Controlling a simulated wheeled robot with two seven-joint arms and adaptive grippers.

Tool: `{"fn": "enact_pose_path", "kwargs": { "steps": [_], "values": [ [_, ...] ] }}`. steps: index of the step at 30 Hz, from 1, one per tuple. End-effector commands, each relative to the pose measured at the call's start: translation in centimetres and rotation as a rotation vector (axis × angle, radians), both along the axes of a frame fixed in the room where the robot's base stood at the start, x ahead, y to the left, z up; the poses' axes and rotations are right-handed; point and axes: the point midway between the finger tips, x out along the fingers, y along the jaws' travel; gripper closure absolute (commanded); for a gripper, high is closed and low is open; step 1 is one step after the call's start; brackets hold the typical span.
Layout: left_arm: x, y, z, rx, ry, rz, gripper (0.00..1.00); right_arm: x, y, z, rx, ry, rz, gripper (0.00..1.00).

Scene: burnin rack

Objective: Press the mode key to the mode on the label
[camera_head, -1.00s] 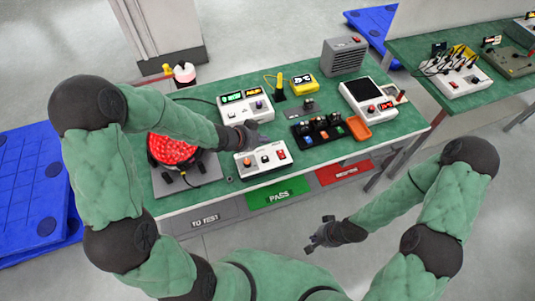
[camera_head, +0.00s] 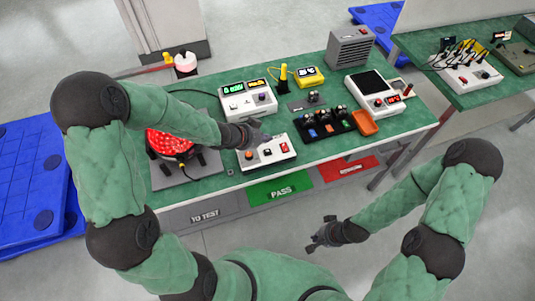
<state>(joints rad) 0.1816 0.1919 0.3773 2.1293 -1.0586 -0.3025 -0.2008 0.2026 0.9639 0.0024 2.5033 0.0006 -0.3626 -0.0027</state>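A white instrument (camera_head: 249,103) with a green and an orange display stands on the green bench. In front of it is a low white box (camera_head: 283,159) with an orange button, a dark knob and a red switch. My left gripper (camera_head: 264,138) is over the gap between the two, at the back edge of the low box; I cannot tell whether it touches either, or if its fingers are shut. Which key is the mode key and what any label says are too small to read. My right gripper (camera_head: 319,236) is open and empty, in front of the bench.
A red round item (camera_head: 166,143) on a grey plate lies left, partly behind my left arm. A black tray (camera_head: 325,130) of small parts, an orange bin (camera_head: 364,124) and a white device (camera_head: 372,92) stand right. Green PASS (camera_head: 281,190) and red (camera_head: 345,168) areas front the bench.

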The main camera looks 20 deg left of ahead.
Motion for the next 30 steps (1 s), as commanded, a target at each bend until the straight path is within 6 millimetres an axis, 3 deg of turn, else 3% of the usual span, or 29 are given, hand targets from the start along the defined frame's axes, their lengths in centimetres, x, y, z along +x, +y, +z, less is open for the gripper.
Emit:
{"fn": "enact_pose_path", "kwargs": {
  "steps": [3, 12, 30],
  "values": [
    [0.0, 0.0, -1.8, 0.001, 0.000, -0.001, 1.00, 0.0, 0.0, -1.9, 0.000, 0.000, 0.000, 1.00],
    [0.0, 0.0, -4.4, -0.002, 0.000, 0.002, 1.00, 0.0, 0.0, -4.3, 0.000, 0.000, 0.000, 1.00],
    [0.0, 0.0, -4.6, -0.001, -0.001, 0.001, 1.00, 0.0, 0.0, -4.3, 0.000, 0.000, 0.000, 1.00]
  ]
}}
